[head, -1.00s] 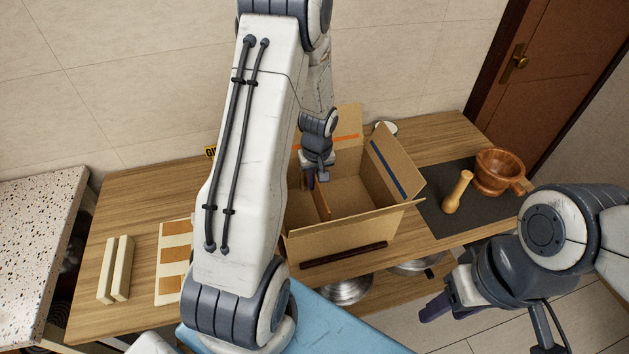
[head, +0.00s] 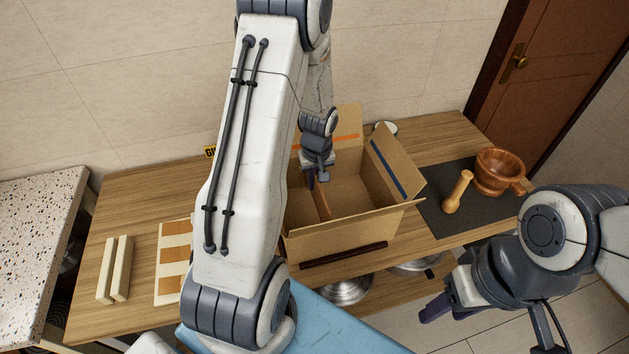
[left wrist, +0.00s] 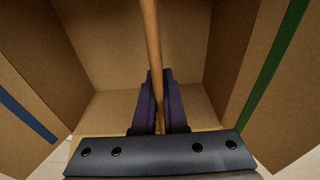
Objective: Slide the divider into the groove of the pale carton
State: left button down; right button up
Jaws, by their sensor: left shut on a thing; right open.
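The open cardboard carton (head: 345,240) stands on the wooden table, its flaps spread. In the head view its back flap has an orange stripe and its right flap a blue one. My left gripper (head: 311,180) reaches down into the carton and is shut on the divider (head: 323,202), a thin brown panel. In the left wrist view the divider (left wrist: 152,45) runs edge-on between the purple fingers (left wrist: 159,100), inside the carton walls. I cannot see the groove or whether the divider sits in it. My right gripper (head: 437,308) is open and empty, low at the right.
My left arm covers part of the table and the carton's left side. A wooden mortar (head: 497,172) and pestle (head: 457,191) are on a dark mat (head: 440,222) at right. Cream blocks (head: 114,270) and a striped board (head: 170,263) lie at left. Metal pans (head: 346,289) are below.

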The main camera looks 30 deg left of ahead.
aim_at(315, 200)
pick_arm(q)
jog(key=shift+f+b, duration=1.85)
jog(key=shift+f, duration=0.15)
jog(key=shift+f, duration=0.1)
dwell(0.3)
jog(key=shift+f+b, duration=1.9)
jog(key=shift+b, duration=0.05)
jog(key=shift+c, duration=1.3)
grip_release()
jog(key=r, duration=0.7)
jog(key=d+r, duration=0.1)
jog(key=r, duration=0.2)
jog(key=shift+s+r, duration=0.2)
jog(key=shift+s, duration=0.2)
